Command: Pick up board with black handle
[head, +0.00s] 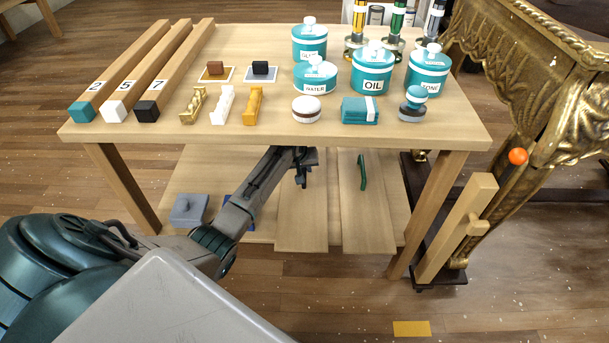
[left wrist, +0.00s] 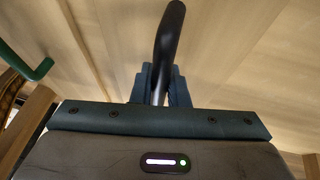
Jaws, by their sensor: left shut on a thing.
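The board with the black handle (head: 302,222) is a pale wooden board at the lower shelf, under the tabletop. My left arm reaches in over it, and my left gripper (head: 303,172) is at its far part, shaded by the tabletop. In the left wrist view the black handle (left wrist: 169,42) is a dark curved bar rising from between the fingers of my left gripper (left wrist: 160,88), which is shut on it. Pale wood fills the background there. I cannot tell whether the board is raised off the shelf. My right gripper is not in view.
A board with a green handle (head: 363,172) lies to the right; the green handle also shows in the left wrist view (left wrist: 28,66). A grey block (head: 188,210) sits on the shelf's left. The tabletop (head: 270,125) overhead carries teal jars and bars. A gilt console (head: 540,90) stands right.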

